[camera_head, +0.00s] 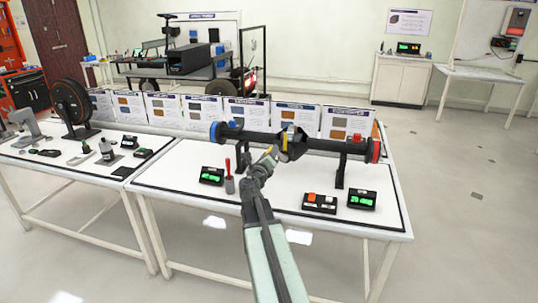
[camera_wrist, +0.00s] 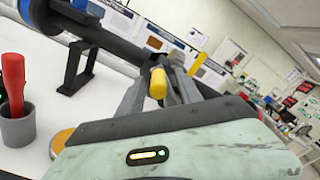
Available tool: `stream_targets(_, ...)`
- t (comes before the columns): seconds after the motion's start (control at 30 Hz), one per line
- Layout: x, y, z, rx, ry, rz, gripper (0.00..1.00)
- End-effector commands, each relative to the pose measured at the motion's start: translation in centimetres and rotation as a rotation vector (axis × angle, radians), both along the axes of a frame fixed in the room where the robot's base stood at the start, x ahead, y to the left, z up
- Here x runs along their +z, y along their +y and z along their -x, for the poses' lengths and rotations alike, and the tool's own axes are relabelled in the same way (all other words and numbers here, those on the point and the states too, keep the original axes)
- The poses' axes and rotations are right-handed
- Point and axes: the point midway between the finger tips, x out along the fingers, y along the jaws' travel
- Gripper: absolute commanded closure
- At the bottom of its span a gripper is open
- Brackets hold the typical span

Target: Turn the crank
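The crank rig is a long black horizontal shaft (camera_head: 245,136) on black stands, with a blue left end and a red right end. Its middle hub carries a yellow strip (camera_head: 284,143), which also shows in the wrist view (camera_wrist: 199,62). A yellow crank handle (camera_wrist: 158,84) sticks out towards my gripper. My gripper (camera_head: 268,157) is at the handle, just in front of the hub. In the wrist view the fingers of my gripper (camera_wrist: 160,92) stand on either side of the handle. Whether they press on it cannot be told.
On the white table (camera_head: 265,205) stand a grey cup (camera_head: 229,185) with a red-handled tool, two green displays (camera_head: 211,176) (camera_head: 362,200) and a button box (camera_head: 320,203). Upright picture cards line the back. Open floor lies to the right.

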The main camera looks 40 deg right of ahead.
Motion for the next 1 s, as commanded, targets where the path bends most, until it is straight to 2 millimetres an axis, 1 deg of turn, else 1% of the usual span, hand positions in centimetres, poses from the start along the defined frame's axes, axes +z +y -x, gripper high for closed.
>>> stream_targets(0.23, 0.0, 0.2, -0.1, 0.005, 0.000, 0.001, 0.59)
stream_targets(0.37, 0.0, 1.0, 0.4, 0.006, 0.001, 0.001, 0.59)
stream_targets(0.47, 0.0, 2.3, 1.4, 0.006, 0.000, 0.001, 0.59)
stream_targets(0.6, 0.0, 4.7, 3.2, 0.006, 0.001, 0.001, 0.59)
stream_targets(0.73, 0.0, 6.3, 4.3, 0.005, 0.001, 0.000, 0.59)
stream_targets(0.83, 0.0, 6.7, 4.4, 0.004, 0.001, 0.001, 0.59)
stream_targets(1.0, 0.0, 6.6, 4.3, 0.004, 0.001, 0.001, 0.59)
